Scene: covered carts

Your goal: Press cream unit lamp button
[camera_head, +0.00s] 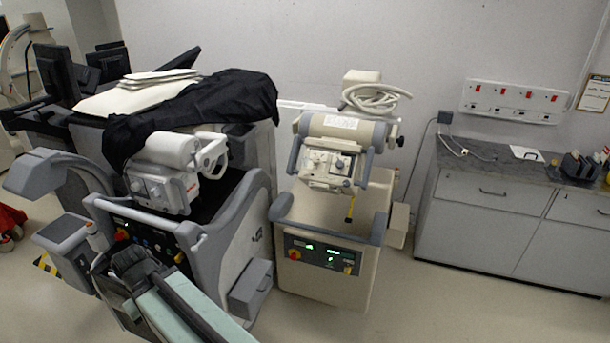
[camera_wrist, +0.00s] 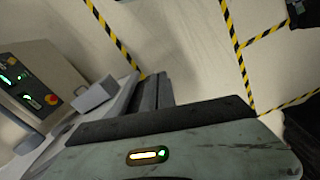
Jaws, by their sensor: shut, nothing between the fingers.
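The cream unit (camera_head: 312,210) stands at the centre of the head view, with a grey bumper rail. I cannot tell which control is the lamp button. My gripper (camera_head: 124,258) is low at left in the head view, by the grey and white cart and apart from the cream panel. It is shut and empty, and its dark fingers (camera_wrist: 152,80) show in the wrist view.
A grey and white cart (camera_head: 235,215) stands left of the cream unit, close to my arm. A black cover (camera_head: 215,105) drapes the equipment behind it. A grey cabinet (camera_head: 480,225) stands at right. Floor in front of it is clear. Yellow-black tape (camera_wrist: 242,65) marks the floor.

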